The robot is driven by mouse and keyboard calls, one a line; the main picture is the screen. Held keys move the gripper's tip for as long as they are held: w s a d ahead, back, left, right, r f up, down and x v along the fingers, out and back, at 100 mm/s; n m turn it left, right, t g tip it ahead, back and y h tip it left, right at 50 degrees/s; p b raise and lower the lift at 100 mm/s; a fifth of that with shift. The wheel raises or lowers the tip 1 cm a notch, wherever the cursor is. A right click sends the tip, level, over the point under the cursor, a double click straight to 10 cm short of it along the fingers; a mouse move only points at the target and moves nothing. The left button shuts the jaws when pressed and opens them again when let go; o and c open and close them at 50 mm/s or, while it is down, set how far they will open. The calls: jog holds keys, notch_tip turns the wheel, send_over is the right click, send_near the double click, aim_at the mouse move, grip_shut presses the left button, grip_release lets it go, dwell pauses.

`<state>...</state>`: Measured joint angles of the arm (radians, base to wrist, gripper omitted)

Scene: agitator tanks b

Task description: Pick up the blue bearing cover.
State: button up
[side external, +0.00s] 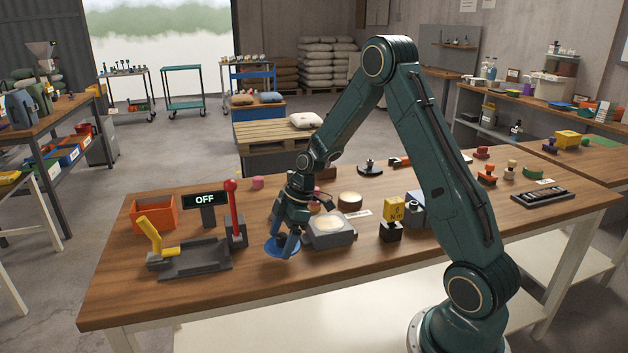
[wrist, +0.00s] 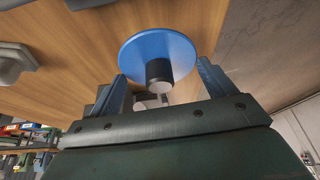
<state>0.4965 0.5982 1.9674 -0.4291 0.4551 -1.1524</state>
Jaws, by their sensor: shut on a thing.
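The blue bearing cover (side external: 271,246) is a flat round disc at the front of the wooden table, left of a grey box with a pale round top (side external: 330,229). In the wrist view the cover (wrist: 142,50) shows face-on with a short black knob (wrist: 158,72) at its middle. My gripper (side external: 286,247) points down over the cover and hides part of it in the side view. I cannot tell whether the disc touches the table.
On the left stand a grey fixture with a yellow lever (side external: 150,236), a red-handled lever (side external: 232,210), an OFF display (side external: 205,199) and an orange bin (side external: 153,213). A yellow block (side external: 394,208) is further right.

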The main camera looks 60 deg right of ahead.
aim_at(281, 235)
notch_tip(281, 235, up, 17)
jog(key=shift+f, duration=0.2)
dwell(0.7)
